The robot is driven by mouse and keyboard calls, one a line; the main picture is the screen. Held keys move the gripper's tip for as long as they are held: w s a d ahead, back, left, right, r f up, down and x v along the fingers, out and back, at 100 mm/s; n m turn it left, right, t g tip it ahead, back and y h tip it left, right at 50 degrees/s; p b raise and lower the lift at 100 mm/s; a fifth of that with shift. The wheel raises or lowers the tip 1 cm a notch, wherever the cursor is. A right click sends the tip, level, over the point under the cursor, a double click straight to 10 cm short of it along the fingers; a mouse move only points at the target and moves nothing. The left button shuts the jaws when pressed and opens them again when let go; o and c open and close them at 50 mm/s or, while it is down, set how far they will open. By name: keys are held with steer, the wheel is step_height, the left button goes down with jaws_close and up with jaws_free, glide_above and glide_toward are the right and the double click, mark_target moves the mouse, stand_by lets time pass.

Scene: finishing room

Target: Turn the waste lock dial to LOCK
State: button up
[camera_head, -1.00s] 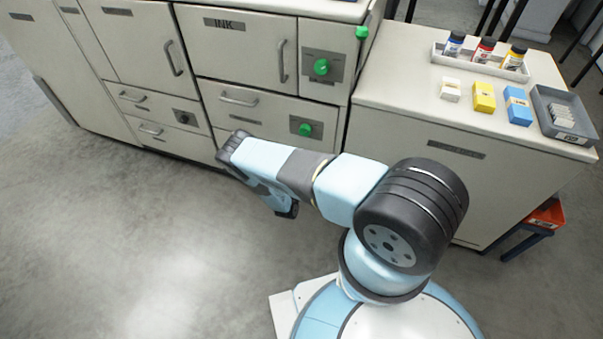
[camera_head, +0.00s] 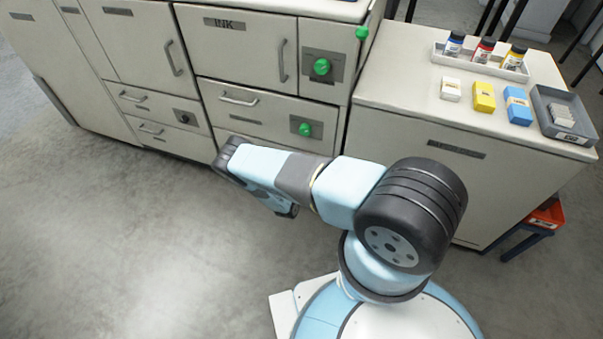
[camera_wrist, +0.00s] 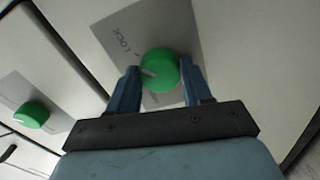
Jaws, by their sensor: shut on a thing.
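In the wrist view, a round green dial (camera_wrist: 158,72) sits between the two blue fingers of my gripper (camera_wrist: 158,90), which is shut on it. The dial's pale pointer mark points to the left in that view. Behind it is a grey plate (camera_wrist: 117,31) with the word LOCK and a small tick mark to the upper left of the dial. More lettering below the dial is partly hidden by it and the fingers. In the head view my arm hides the gripper, and I cannot tell which dial there is the held one.
A second green dial (camera_wrist: 32,114) is at the left in the wrist view. The head view shows green dials on the upper cabinet (camera_head: 321,67) and the drawer (camera_head: 304,129). A counter (camera_head: 395,90) with bottles and boxes stands right. The floor at left is clear.

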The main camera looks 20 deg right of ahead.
steer(key=shift+s+d+f, duration=0.2)
steer(key=shift+f, duration=0.05)
steer(key=o, duration=0.8)
steer(key=shift+c, duration=0.2)
steer(key=shift+o, duration=1.3)
steer(key=shift+w, duration=0.1)
steer(key=shift+r, duration=0.1)
steer(key=shift+a, duration=0.15)
steer(key=v, duration=1.3)
steer(key=shift+s+a, duration=0.2)
steer(key=shift+s, duration=0.15)
